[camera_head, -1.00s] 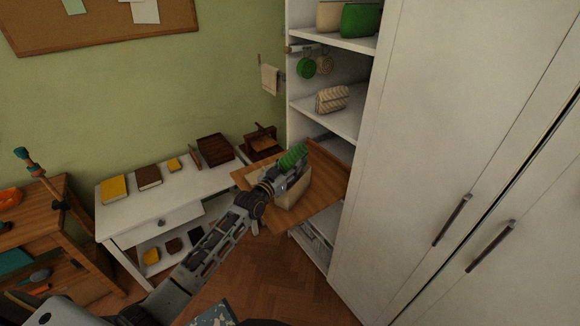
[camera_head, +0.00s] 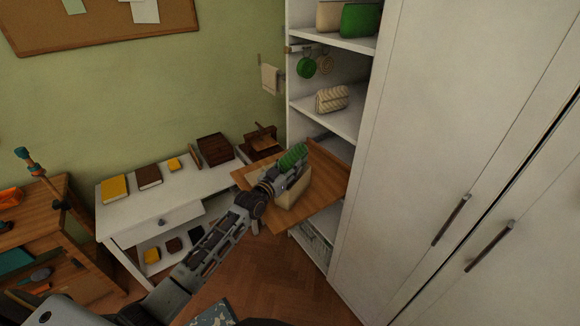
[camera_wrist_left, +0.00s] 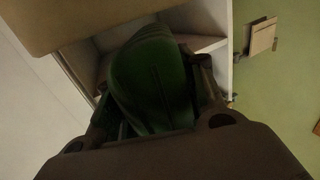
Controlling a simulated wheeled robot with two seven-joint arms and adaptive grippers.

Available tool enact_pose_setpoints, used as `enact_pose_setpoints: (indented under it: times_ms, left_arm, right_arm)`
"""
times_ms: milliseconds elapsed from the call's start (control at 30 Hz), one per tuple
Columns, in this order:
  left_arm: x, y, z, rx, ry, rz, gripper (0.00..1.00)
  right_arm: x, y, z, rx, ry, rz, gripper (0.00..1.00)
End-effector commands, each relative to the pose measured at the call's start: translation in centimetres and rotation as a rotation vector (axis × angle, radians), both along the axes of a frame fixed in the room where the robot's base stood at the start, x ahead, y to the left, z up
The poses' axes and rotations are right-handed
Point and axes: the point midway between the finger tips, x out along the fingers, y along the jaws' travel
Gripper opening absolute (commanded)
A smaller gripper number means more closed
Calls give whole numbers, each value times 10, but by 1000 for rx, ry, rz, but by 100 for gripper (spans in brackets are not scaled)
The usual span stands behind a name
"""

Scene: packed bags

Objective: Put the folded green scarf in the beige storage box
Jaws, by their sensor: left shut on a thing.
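My left gripper (camera_head: 281,171) is shut on the folded green scarf (camera_head: 293,155), which sticks out past the fingertips. In the left wrist view the scarf (camera_wrist_left: 150,80) fills the space between the dark fingers. The beige storage box (camera_head: 293,188) stands on a wooden surface (camera_head: 325,196) in front of the shelf unit. The gripper and scarf are over the box's far left part in the head view and hide some of it. I cannot tell whether the scarf touches the box. My right gripper is not in view.
A white shelf unit (camera_head: 350,42) with bags stands behind, a quilted cream bag (camera_head: 332,98) on its middle shelf. Tall white wardrobe doors (camera_head: 440,130) close off the right. A white table (camera_head: 150,201) with books is at left.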

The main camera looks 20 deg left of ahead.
Motion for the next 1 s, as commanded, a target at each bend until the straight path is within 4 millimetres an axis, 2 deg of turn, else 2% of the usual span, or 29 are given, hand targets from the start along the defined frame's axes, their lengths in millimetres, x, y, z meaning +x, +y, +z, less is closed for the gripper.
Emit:
enact_pose_setpoints:
  times_ms: [1000]
  left_arm:
    - [0, 0, -12, 1, -1, 0, 13]
  right_arm:
    - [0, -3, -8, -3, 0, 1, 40]
